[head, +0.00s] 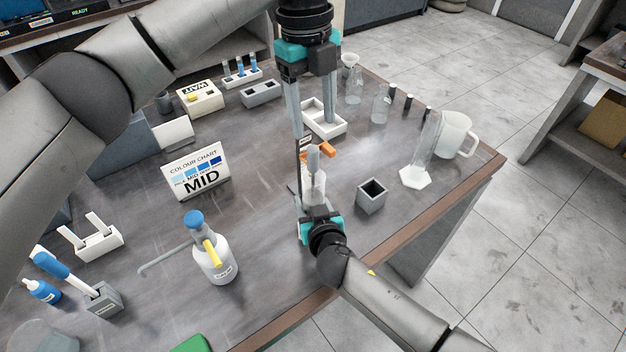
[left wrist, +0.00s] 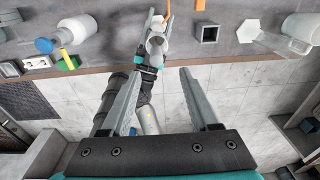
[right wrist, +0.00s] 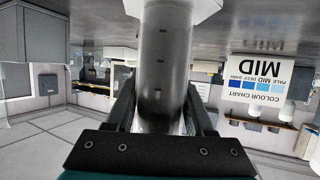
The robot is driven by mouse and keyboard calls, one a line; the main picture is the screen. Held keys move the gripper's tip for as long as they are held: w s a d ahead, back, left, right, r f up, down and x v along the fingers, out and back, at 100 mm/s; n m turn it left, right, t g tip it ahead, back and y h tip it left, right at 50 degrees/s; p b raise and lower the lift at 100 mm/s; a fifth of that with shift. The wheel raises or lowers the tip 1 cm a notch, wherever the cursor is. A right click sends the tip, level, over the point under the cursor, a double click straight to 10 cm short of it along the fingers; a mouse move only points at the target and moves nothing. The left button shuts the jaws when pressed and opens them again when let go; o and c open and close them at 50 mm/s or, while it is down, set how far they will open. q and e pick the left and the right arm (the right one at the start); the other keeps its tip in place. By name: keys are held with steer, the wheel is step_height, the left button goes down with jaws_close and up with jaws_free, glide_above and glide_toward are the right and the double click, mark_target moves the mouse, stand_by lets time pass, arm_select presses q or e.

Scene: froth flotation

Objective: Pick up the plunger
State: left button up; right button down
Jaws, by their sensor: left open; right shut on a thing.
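The plunger (head: 313,160) is a grey piece standing upright from the top of a clear barrel (head: 314,187). My right gripper (head: 315,208) is shut around this barrel near the table. In the right wrist view the barrel (right wrist: 162,65) is a grey translucent cylinder with dark marks, between the fingers. My left gripper (head: 312,125) is open and points down from above, its fingertips apart and above the plunger. In the left wrist view nothing is between the left fingers (left wrist: 160,75); the barrel and plunger (left wrist: 155,42) show beyond them.
An orange piece (head: 320,149) lies close behind the plunger. A grey square holder (head: 372,196) is to the right, a white pump bottle (head: 214,262) to the left. A colour chart (head: 197,172), white tray (head: 324,122), glass cylinder (head: 422,145) and jug (head: 455,134) stand farther off.

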arm_select(q)
steer(key=shift+d+r+y, duration=0.1)
steer(key=shift+r+y, duration=0.2)
steer(key=shift+r, duration=0.1)
steer(key=shift+f+t, duration=0.1)
steer(key=shift+t, duration=0.2)
glide_above(313, 170)
steer(key=w, duration=0.2)
steer(key=f, duration=0.6)
steer(key=shift+s+f, duration=0.25)
steer(key=f, duration=0.5)
steer(key=shift+s, duration=0.25)
jaws_close()
